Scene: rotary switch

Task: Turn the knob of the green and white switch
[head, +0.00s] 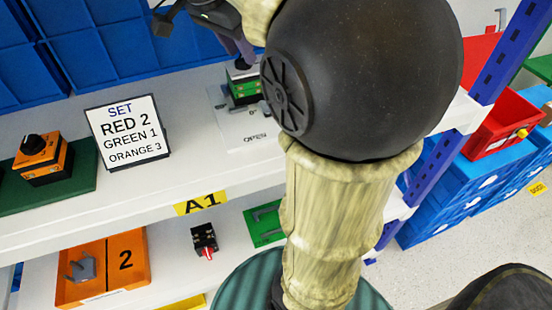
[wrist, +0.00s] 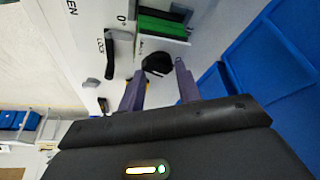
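The green and white switch (head: 245,90) stands on the white shelf, partly hidden behind my arm. Its green and white body (wrist: 163,25) also shows at the top of the wrist view. Its black knob (wrist: 157,64) appears between the two purple fingers of my gripper (wrist: 160,72). The fingers are apart, with visible gaps beside the knob; I cannot tell whether either touches it. In the head view my gripper (head: 238,52) is just above the switch, largely hidden by my arm.
A sign (head: 127,132) reads "SET RED 2 GREEN 1 ORANGE 3". An orange switch (head: 38,155) stands left of it on a green base. Blue bins (head: 100,45) line the back. A lower shelf holds an orange tray (head: 125,262) and a small black, red-tipped switch (head: 204,238).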

